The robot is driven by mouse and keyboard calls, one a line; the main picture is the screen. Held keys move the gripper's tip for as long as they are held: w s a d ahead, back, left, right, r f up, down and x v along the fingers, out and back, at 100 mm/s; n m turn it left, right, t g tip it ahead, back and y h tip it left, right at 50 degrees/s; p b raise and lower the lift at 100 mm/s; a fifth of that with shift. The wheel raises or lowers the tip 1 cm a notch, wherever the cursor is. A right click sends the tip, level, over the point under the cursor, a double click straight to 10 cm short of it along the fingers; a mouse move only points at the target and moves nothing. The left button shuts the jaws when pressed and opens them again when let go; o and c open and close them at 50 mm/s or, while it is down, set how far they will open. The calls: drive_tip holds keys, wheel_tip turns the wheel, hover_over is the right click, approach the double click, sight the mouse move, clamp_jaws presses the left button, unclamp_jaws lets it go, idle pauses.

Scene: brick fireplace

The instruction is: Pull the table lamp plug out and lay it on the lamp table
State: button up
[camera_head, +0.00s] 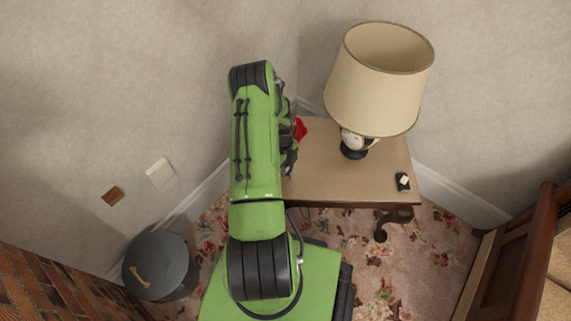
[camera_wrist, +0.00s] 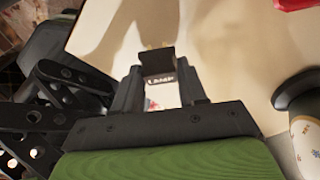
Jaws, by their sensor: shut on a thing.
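A dark plug (camera_wrist: 156,56) with a pale label of small lettering is between the fingers of my gripper (camera_wrist: 160,88), which is shut on it. In the wrist view the plug is over the tan top of the lamp table (camera_wrist: 225,70); whether it touches cannot be told. In the head view my arm hides the plug and most of my gripper, at the left side of the lamp table (camera_head: 325,185). The table lamp (camera_head: 372,85), with a cream shade and floral base, stands upright at the table's back right. Its base also shows in the wrist view (camera_wrist: 308,140).
A red object (camera_head: 300,129) lies on the table near my arm. A small black item with a pale top (camera_head: 403,182) is at the table's right front. A cream plate (camera_head: 160,174) and brown plate (camera_head: 113,196) are on the left wall. A dark bin (camera_head: 160,268) stands below.

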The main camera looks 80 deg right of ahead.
drive_tip(key=o, duration=1.2)
drive_tip(key=shift+o, duration=0.2)
wheel_tip(320, 180, up, 16)
drive_tip(key=w+p, duration=0.1)
drive_tip(key=p, duration=0.4)
drive_tip(key=shift+w+d, duration=0.25)
drive_tip(key=shift+d, duration=0.05)
drive_tip(key=shift+f, duration=0.15)
